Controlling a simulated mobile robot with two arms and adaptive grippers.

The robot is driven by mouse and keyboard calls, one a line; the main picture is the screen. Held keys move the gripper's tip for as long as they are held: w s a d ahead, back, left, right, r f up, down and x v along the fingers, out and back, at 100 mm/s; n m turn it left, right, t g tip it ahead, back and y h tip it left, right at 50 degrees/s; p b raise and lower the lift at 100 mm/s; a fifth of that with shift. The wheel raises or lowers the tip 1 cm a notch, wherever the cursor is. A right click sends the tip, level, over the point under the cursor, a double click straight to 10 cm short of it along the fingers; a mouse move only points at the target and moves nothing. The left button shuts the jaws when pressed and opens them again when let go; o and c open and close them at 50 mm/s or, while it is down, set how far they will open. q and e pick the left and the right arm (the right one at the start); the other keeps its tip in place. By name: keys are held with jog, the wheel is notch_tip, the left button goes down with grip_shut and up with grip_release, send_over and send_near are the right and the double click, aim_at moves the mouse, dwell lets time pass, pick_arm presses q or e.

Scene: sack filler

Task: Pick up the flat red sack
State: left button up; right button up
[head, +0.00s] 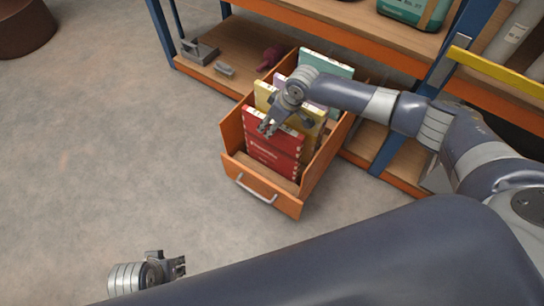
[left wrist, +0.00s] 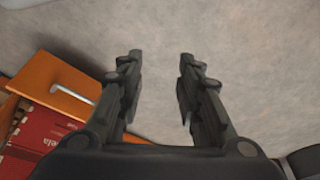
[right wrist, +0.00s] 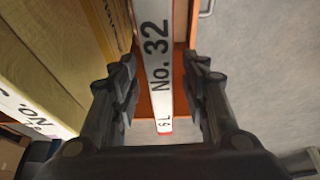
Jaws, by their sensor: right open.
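The flat red sack (head: 272,146) stands upright at the front of an open orange drawer. Its white top edge, printed "No. 32", shows in the right wrist view (right wrist: 158,60). My right gripper (head: 267,129) is open and points down at that top edge. In the right wrist view the edge runs between its two fingers, with space on both sides. My left gripper (head: 180,265) is low at the bottom left of the head view, over the floor and away from the drawer. Its fingers are apart and empty in the left wrist view (left wrist: 160,85).
The drawer (head: 234,140) has a front handle (head: 256,190). A yellow sack (head: 263,95), a purple one and a teal one (head: 325,64) stand behind the red sack. A shelf rack with a blue post (head: 160,30) is behind.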

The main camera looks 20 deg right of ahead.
jog(key=shift+b+x, duration=0.5)
jog(key=shift+x, duration=1.35)
pick_arm(q)
jog(key=v, duration=0.4)
jog(key=shift+w+r, duration=0.2)
jog(key=shift+r, duration=0.2)
pick_arm(e)
jog(key=shift+c, duration=0.6)
grip_shut()
